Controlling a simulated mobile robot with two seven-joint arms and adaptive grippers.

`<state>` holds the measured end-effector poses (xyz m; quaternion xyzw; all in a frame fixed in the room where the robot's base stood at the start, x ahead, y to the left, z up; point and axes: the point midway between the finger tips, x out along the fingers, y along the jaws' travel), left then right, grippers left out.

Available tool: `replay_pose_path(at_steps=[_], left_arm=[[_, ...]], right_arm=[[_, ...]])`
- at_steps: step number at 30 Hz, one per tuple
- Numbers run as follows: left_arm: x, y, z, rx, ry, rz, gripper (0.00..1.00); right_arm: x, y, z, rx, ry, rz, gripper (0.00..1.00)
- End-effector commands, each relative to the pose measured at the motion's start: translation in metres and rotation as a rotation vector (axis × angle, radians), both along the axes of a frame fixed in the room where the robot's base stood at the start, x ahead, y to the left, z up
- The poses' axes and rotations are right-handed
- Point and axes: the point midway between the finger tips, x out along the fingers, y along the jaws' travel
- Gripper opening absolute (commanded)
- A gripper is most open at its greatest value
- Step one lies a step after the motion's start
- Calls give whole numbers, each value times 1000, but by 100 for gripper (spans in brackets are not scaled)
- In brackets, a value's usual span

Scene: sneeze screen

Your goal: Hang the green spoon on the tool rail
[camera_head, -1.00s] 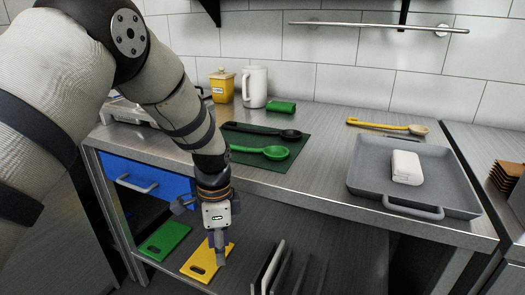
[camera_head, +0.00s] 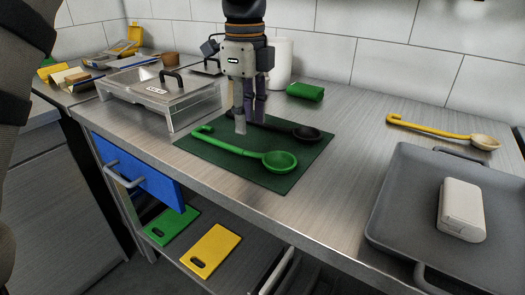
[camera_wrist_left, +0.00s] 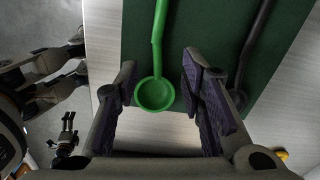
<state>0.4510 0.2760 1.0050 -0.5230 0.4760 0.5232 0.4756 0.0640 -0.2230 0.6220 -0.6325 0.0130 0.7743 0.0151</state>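The green spoon (camera_head: 240,151) lies on a dark green mat (camera_head: 293,182) on the counter, its bowl toward the right. In the left wrist view its bowl (camera_wrist_left: 154,94) shows between the fingers, with the handle running up. My left gripper (camera_head: 250,119) points down over the mat, close to the spoon's handle. Its fingers stand apart in the left wrist view (camera_wrist_left: 167,100), and nothing is gripped. The tool rail is out of view now. Dark jointed parts at the left of the wrist view look like mine; the right gripper's state is unclear.
A black spoon (camera_head: 306,132) lies behind the green one on the mat. A clear-sided lidded box (camera_head: 160,95) stands left. A green roll (camera_head: 305,91) and white pitcher (camera_head: 283,62) stand behind. A yellow spoon (camera_head: 440,131) and grey tray (camera_head: 405,200) with a white block (camera_head: 462,210) are right.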

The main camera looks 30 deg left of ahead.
Motion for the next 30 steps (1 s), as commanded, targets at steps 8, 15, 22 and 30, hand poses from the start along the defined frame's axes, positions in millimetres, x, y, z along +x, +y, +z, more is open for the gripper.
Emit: replay_pose_path(at_steps=[8, 15, 22, 30], left_arm=[[-8, -6, -42, 1, 1, 0, 36], [-7, -6, -68, -1, -2, 1, 36], [-7, -6, -67, -1, -2, 1, 16], [-7, -6, -67, -1, -2, 1, 0]], right_arm=[[6, 0, 4, 0, -20, 0, 100], [5, 0, 3, 0, -16, 0, 100], [5, 0, 3, 0, -16, 0, 100], [5, 0, 3, 0, -16, 0, 100]])
